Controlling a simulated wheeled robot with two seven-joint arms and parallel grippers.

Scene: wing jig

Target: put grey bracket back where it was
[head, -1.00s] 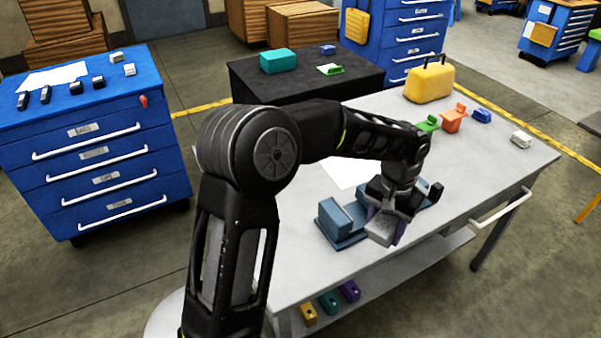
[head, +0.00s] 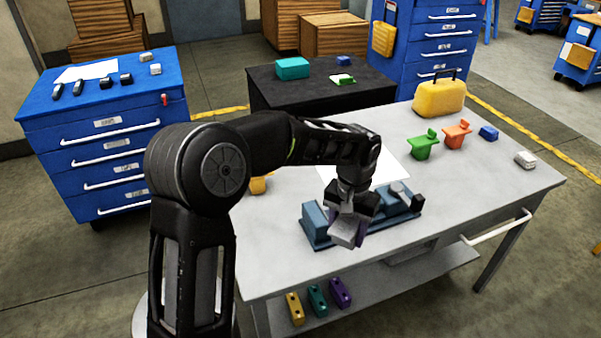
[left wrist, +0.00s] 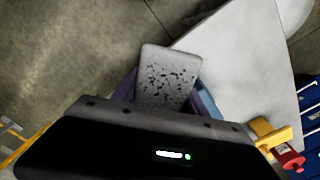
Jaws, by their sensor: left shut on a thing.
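The grey bracket (head: 347,230) is a pale block held by my left gripper (head: 350,212) at the near side of the blue jig (head: 318,240). I cannot tell whether the bracket touches the jig. The jig has a blue block at its left end, and a grey round part (head: 400,190) and a black part (head: 417,201) at its right. My right gripper is not in view.
Green (head: 422,147) and orange (head: 457,135) brackets, a blue block (head: 488,133), a pale block (head: 525,159) and a yellow case (head: 440,99) stand along the table's right and back. A yellow piece (head: 260,184) is partly behind my arm. The table's front right is clear.

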